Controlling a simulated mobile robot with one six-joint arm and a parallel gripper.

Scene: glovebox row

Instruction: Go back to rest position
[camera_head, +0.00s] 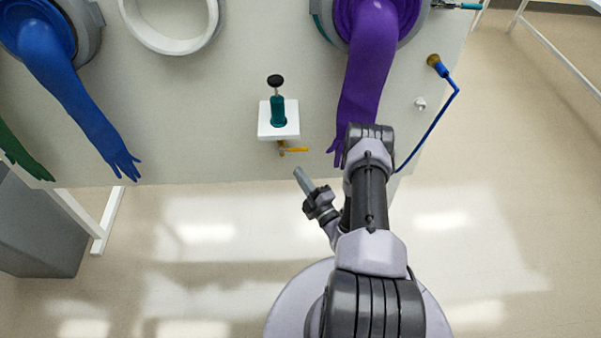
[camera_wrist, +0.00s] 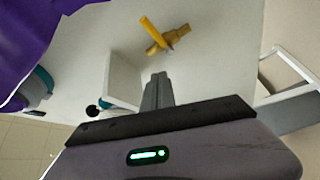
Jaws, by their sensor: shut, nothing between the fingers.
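My gripper (camera_head: 299,173) is in front of the pale panel's lower edge in the head view, below and right of a small brass valve with a yellow lever (camera_head: 292,150). In the wrist view my gripper (camera_wrist: 158,76) has its fingers together with nothing between them. The valve with its yellow lever (camera_wrist: 160,36) lies beyond the fingertips there, apart from them. My arm is folded at the middle right of the head view.
A white bracket (camera_head: 278,132) with a teal bottle (camera_head: 278,112) juts from the panel (camera_head: 220,120). A purple glove (camera_head: 366,75) hangs beside my arm, very close. Blue (camera_head: 85,105) and green gloves hang left. A grey bin (camera_head: 40,225) stands lower left. Floor on the right is clear.

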